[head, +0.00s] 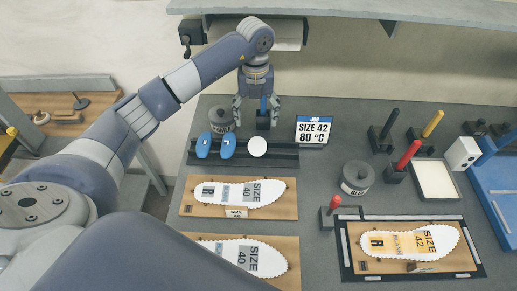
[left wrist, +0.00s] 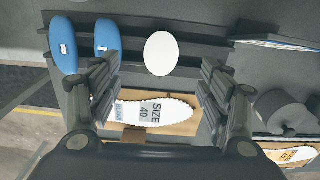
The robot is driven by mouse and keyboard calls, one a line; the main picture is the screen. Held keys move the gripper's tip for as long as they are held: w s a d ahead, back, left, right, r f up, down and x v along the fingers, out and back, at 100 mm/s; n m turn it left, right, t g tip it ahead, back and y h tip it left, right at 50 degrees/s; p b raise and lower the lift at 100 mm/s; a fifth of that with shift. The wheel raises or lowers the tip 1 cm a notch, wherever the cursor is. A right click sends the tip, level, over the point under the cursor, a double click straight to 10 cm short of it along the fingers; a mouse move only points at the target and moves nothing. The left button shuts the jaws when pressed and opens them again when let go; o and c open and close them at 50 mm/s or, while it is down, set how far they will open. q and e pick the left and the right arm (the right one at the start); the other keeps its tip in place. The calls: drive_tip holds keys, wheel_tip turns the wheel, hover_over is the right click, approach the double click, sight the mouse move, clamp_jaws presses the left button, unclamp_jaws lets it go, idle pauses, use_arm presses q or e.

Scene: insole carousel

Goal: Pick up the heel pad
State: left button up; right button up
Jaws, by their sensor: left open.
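A white round pad (head: 257,146) and two blue oval pads (head: 204,145) (head: 227,146) rest in a row on a dark rack (head: 285,157). No label tells which is the heel pad. My left gripper (head: 256,118) is open, pointing down, over the area behind the rack in the head view. Its fingers are apart and hold nothing. In the left wrist view, the white pad (left wrist: 159,54) shows beyond the gap between the fingers (left wrist: 158,88), and the blue pads (left wrist: 64,45) (left wrist: 107,37) lie to its left. My right gripper is not in view.
A dark block with a blue peg (head: 263,118) stands by the left fingers, near a dark pot (head: 220,119). A size sign (head: 313,131) stands to the right. White insoles on brown boards (head: 190,208) lie in front. Coloured handles (head: 407,154) and a lidded pot (head: 356,178) stand further right.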

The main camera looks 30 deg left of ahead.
use_arm(q)
drive_tip(key=p, duration=0.1)
hover_over(257, 143)
drive_tip(key=f, duration=0.4)
drive_tip(key=shift+a+f, duration=0.2)
drive_tip(key=f+p, duration=0.1)
drive_tip(key=f, duration=0.1)
drive_tip(key=f+p, duration=0.2)
drive_tip(key=f, duration=0.1)
drive_tip(key=shift+w+d+f, duration=0.1)
drive_tip(key=shift+d+f, duration=0.05)
drive_tip(key=shift+d, duration=0.05)
drive_tip(key=shift+f, duration=0.1)
drive_tip(key=shift+f+b, duration=0.25)
drive_tip(key=shift+b, duration=0.05)
drive_tip(key=c, duration=0.8)
